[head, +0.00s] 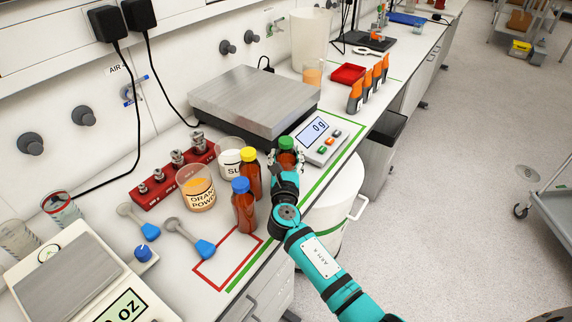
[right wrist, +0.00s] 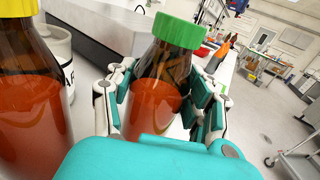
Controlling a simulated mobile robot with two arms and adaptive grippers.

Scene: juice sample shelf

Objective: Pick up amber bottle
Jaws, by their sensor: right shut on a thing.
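Three amber bottles of reddish liquid stand in a group on the bench in the head view. One has a blue cap (head: 243,205), one a yellow cap (head: 251,174), and one a green cap (head: 286,143). My right gripper (head: 287,162) is shut around the green-capped bottle, which also shows upright between the fingers in the right wrist view (right wrist: 156,100). The yellow-capped bottle (right wrist: 30,110) is close on the left in that view. I cannot tell whether the held bottle touches the bench. My left gripper is not in view.
A large scale (head: 250,100) with a display reading 0 g stands behind the bottles. Beakers of orange powder (head: 197,188) and a white powder (head: 231,152), scoops (head: 190,238) and a red weight block (head: 172,172) are to the left.

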